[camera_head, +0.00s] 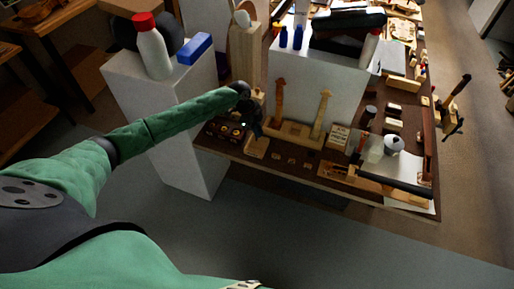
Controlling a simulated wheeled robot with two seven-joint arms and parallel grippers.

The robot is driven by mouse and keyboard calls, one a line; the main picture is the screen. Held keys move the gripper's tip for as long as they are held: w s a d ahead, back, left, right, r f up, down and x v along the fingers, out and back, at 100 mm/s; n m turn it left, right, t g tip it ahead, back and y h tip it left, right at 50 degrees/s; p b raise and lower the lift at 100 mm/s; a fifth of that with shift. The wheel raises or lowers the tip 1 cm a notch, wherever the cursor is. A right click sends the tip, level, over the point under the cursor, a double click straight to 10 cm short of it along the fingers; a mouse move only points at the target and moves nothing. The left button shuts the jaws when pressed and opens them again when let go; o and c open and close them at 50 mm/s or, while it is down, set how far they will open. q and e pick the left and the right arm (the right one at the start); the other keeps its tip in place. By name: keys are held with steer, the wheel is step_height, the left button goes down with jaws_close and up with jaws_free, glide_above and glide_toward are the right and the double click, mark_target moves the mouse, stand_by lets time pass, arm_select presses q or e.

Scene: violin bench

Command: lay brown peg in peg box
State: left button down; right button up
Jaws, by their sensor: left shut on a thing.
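My left gripper (254,123) is dark and reaches over the left part of the workbench, just above a small tan box (257,146). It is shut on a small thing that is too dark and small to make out. The brown peg cannot be told apart in this view. The tan box may be the peg box, but its inside is too small to read.
A rack with two violin necks (300,132) stands just right of my left gripper. Small round items (224,131) lie left of it. A white pedestal (172,115) with a red-capped bottle (153,47) stands at the left. Tools crowd the bench's right side.

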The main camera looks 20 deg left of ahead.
arm_select(q)
steer(key=shift+f+b, duration=1.3)
steer(key=shift+f, duration=1)
stand_by(1.5)
steer(key=c, duration=1.5)
jaws_free()
steer(key=shift+o, duration=0.2)
